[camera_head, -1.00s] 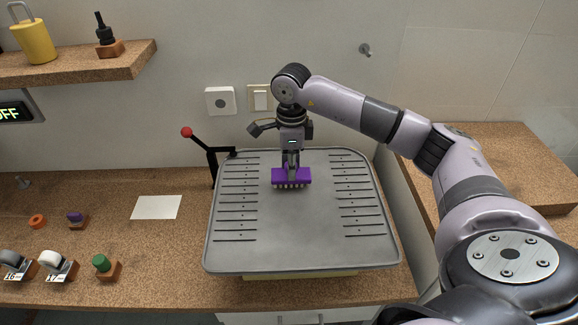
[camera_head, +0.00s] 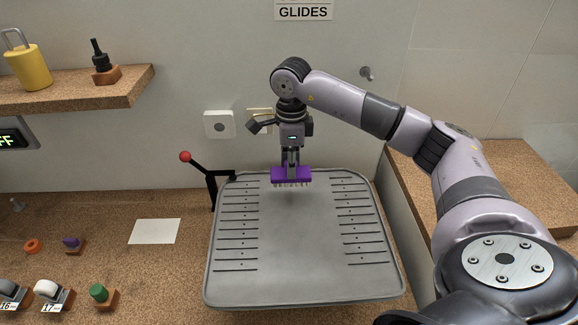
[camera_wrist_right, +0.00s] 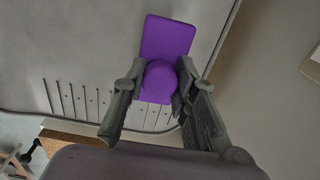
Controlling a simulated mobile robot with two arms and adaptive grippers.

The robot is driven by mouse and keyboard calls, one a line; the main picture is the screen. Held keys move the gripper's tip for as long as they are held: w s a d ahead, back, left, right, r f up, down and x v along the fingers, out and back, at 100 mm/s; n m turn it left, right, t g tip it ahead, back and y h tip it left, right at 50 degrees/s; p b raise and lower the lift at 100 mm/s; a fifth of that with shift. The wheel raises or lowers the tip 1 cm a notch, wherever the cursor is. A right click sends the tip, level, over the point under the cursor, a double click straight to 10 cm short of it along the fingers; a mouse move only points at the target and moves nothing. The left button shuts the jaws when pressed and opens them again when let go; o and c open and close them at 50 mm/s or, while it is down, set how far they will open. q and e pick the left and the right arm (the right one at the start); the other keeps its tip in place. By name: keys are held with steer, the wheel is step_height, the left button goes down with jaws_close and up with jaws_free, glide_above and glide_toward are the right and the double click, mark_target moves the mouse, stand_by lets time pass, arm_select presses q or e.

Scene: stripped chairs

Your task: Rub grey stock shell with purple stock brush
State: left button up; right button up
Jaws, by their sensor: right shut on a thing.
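The grey shell (camera_head: 300,265) is a wide, tray-like panel with rows of dark slots down both sides. It lies on the worktop in the middle of the head view. The purple brush (camera_head: 291,175) shows over its far edge, bristles down. I cannot tell whether the bristles touch the shell. My right gripper (camera_head: 291,157) is shut on the brush from above. In the right wrist view, its two fingers (camera_wrist_right: 153,100) close around the round purple knob of the brush (camera_wrist_right: 167,38), with the grey shell (camera_wrist_right: 75,50) beyond. My left gripper is not in view.
A red-knobbed lever (camera_head: 205,175) stands by the shell's left far corner. White paper (camera_head: 155,231) lies left of it. Small items, including a green-topped piece (camera_head: 99,293), stand at front left. A shelf (camera_head: 75,95) is at upper left. A wall stands close behind.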

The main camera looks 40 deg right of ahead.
steer(key=shift+w+d+r+p, duration=0.15)
steer(key=shift+r+p, duration=0.35)
steer(key=shift+r, duration=0.35)
steer(key=shift+r+p, duration=0.35)
steer(key=shift+r, duration=0.35)
steer(key=shift+f, duration=0.1)
